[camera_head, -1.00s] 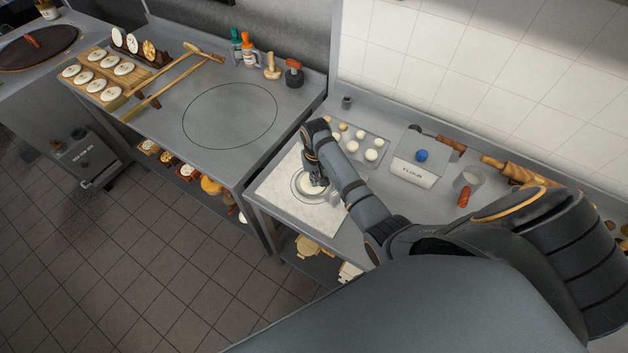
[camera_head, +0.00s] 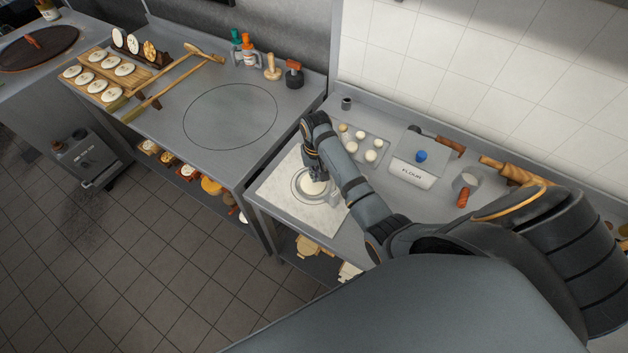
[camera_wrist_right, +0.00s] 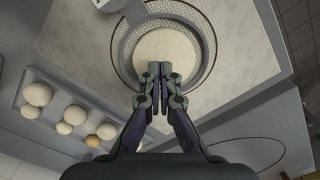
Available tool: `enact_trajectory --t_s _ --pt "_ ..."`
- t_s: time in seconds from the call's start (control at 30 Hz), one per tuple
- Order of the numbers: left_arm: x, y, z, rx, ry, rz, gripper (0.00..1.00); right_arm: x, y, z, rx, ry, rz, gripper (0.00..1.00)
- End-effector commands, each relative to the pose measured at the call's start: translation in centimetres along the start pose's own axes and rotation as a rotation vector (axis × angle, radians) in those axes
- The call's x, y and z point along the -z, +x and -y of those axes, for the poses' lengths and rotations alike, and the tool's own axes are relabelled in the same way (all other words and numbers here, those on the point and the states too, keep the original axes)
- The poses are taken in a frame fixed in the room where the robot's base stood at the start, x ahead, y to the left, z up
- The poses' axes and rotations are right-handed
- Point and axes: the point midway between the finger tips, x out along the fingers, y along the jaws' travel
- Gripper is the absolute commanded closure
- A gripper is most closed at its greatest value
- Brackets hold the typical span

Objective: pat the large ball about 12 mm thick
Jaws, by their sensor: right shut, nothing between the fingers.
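The large ball is a pale, round, flattened-looking dough piece (camera_head: 314,188) on a light floured mat (camera_head: 283,199). It lies inside a round ring marking on the mat. It fills the upper middle of the right wrist view (camera_wrist_right: 168,48), where my fingertips cover its near edge. My right gripper (camera_head: 314,174) is shut with nothing between its fingers and points down over the dough. Its fingertips (camera_wrist_right: 160,70) overlap the dough in the wrist view. I cannot tell whether they touch it. My left gripper is not in view.
A grey tray (camera_head: 378,145) of several smaller dough balls stands behind the mat. The counter to the left (camera_head: 230,115) has wide free room.

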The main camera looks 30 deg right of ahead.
Motion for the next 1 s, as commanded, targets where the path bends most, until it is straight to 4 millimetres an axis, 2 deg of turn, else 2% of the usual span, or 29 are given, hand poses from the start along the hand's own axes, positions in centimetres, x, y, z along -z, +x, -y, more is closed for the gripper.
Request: enact_trajectory --t_s 0.27,0.5,0.63,1.0 --pt "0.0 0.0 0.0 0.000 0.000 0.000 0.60 0.0 -0.3 0.0 0.000 0.000 -0.001 1.00" --pt "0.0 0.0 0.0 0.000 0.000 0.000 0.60 0.1 -3.0 0.0 0.001 0.000 -0.003 1.00" --pt "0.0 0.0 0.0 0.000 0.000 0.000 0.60 0.0 -3.9 0.0 0.000 0.000 -0.001 1.00" --pt "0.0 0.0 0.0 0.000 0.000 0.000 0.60 0.0 -4.0 0.0 0.000 0.000 0.000 1.00"
